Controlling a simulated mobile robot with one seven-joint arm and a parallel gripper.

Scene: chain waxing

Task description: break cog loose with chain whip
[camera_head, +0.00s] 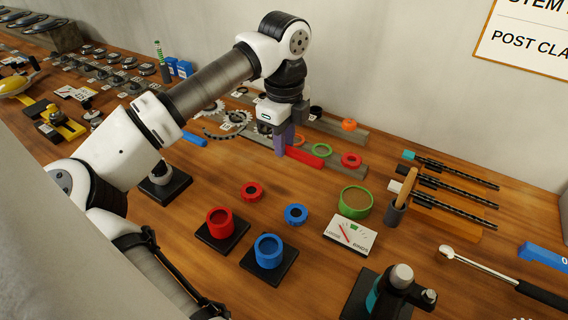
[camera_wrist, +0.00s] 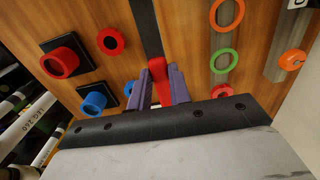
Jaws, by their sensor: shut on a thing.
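My gripper (camera_head: 283,146) is at the back middle of the bench, its purple fingers shut on a red handle (camera_head: 306,157). In the wrist view the red handle (camera_wrist: 159,78) sits between the fingertips (camera_wrist: 160,88), with a dark flat bar (camera_wrist: 147,28) running on from it. This looks like the chain whip. Left of the gripper in the head view lie toothed cogs (camera_head: 238,119) with a dark chain (camera_head: 222,136) beside them. My gripper hides the stretch between handle and chain, so I cannot tell whether the chain wraps a cog.
In front are a red cup (camera_head: 220,223), a blue cup (camera_head: 268,251), a green-rimmed bowl (camera_head: 356,202) and a LOOSE/BINDS gauge (camera_head: 349,236). Chains (camera_head: 455,188) lie at right.

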